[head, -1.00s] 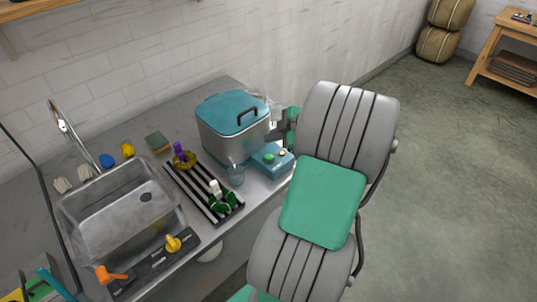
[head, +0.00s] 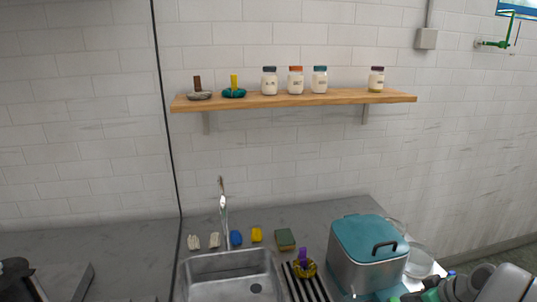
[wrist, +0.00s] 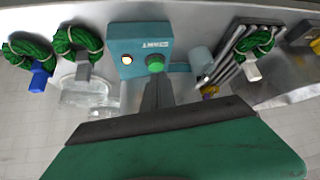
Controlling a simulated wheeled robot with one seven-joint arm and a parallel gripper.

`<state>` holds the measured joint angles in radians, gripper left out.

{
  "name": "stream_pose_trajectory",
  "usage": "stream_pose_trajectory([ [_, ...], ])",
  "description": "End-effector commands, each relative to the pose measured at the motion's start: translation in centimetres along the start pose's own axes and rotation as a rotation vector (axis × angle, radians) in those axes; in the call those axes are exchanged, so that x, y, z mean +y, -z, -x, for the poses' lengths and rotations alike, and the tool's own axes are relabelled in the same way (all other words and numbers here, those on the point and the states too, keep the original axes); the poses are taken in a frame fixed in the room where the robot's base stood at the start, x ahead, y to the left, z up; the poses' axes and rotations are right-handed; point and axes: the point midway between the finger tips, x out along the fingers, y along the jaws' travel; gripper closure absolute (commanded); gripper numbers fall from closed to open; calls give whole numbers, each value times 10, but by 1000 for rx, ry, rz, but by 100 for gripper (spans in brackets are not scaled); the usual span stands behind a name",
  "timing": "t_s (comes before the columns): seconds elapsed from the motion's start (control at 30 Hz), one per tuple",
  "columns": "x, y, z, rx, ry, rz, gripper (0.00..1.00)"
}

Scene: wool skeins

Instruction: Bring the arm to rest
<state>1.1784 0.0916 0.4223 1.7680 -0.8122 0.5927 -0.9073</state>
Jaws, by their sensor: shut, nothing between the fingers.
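My gripper (wrist: 157,92) shows in the wrist view as shut dark fingers with nothing between them. It points at the counter, just in front of a teal box (wrist: 133,37) with a green button and a lit lamp; I cannot tell whether it touches the box. In the head view my grey arm fills the lower right corner beside the steel pot, and the fingers are not clearly seen. Green wool skeins lie on the counter in the wrist view: one with a blue tag (wrist: 28,52), one with a grey tag (wrist: 78,46), one with a white tag (wrist: 256,44).
A steel pot (head: 365,273) with a teal lid stands left of my arm. The sink (head: 225,272) and a striped rack (head: 296,283) are further left. A wall shelf (head: 330,98) holds jars and two ring-shaped items. A clear container (wrist: 90,90) lies near the skeins.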

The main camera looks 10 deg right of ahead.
Motion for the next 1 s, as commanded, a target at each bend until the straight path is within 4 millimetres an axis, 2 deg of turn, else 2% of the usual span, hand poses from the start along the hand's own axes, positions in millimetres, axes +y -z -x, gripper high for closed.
stream_pose_trajectory([
  [0.03,-9,-20,-6,-51,19,-146,100],
  [0.17,-34,-74,-11,-209,25,-540,100],
  [0.3,-66,-121,6,-378,-42,-912,100],
  [0.37,-87,-130,16,-458,-92,-1040,100],
  [0.43,-112,-130,26,-539,-160,-1123,100],
  [0.57,-148,-116,38,-611,-242,-1095,100],
  [0.67,-170,-95,42,-616,-279,-991,100],
  [0.73,-185,-74,43,-593,-295,-893,100],
  [0.87,-229,-14,40,-491,-264,-634,100],
  [0.93,-257,25,41,-416,-227,-487,100],
  [1.0,-285,50,42,-368,-185,-374,100],
])
